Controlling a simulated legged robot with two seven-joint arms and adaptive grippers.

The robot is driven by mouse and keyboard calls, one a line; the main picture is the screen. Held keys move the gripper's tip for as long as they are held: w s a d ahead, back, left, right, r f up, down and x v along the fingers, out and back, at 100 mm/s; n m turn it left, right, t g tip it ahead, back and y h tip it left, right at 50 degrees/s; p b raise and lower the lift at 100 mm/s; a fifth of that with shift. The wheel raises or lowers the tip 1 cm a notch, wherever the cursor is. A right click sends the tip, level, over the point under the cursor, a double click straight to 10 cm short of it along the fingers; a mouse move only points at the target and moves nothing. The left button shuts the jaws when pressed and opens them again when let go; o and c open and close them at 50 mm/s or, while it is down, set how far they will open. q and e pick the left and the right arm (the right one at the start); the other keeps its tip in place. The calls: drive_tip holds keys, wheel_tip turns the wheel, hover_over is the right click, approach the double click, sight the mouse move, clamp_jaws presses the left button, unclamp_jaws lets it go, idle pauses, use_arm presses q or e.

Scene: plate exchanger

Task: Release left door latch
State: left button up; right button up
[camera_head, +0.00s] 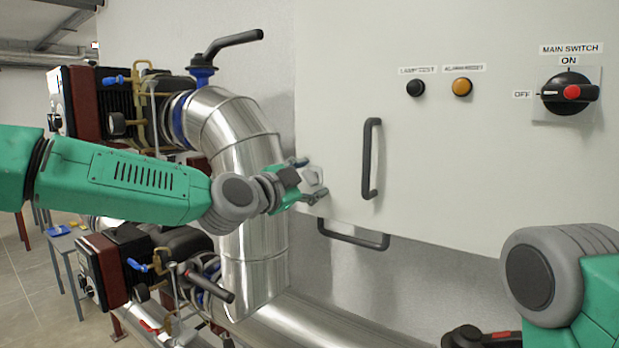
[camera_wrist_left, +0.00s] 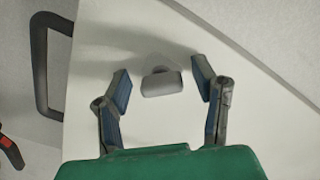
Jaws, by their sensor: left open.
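The door latch is a small grey knob (camera_wrist_left: 162,83) on a light plate, near the left edge of the white cabinet door (camera_head: 440,150). In the head view the latch (camera_head: 313,176) is partly covered by my left gripper (camera_head: 311,180). In the left wrist view my left gripper (camera_wrist_left: 162,85) is open, with one finger on each side of the knob. Clear gaps show between the fingers and the knob there, and nothing is held. My right arm comes in at the lower right of the head view; its gripper cannot be made out.
A vertical black handle (camera_head: 370,158) is right of the latch, and a black handle (camera_head: 353,236) sits below the door edge. The main switch (camera_head: 569,93) and two buttons are higher on the right. A large silver pipe (camera_head: 240,150) stands close behind my left arm.

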use_arm(q)
drive_tip(key=c, duration=1.2)
drive_tip(key=shift+o, duration=0.2)
drive_tip(key=shift+f+n+b, duration=0.15)
drive_tip(key=shift+n+b, duration=0.55)
drive_tip(key=shift+n, duration=0.1)
drive_tip(key=n+b, duration=0.1)
drive_tip(key=n, duration=0.1)
drive_tip(key=shift+n, duration=0.3)
drive_tip(key=n+b, duration=0.2)
drive_tip(key=n, duration=0.1)
drive_tip(key=shift+s, duration=0.1)
drive_tip(key=shift+n+b, duration=0.35)
drive_tip(key=shift+n, duration=0.85)
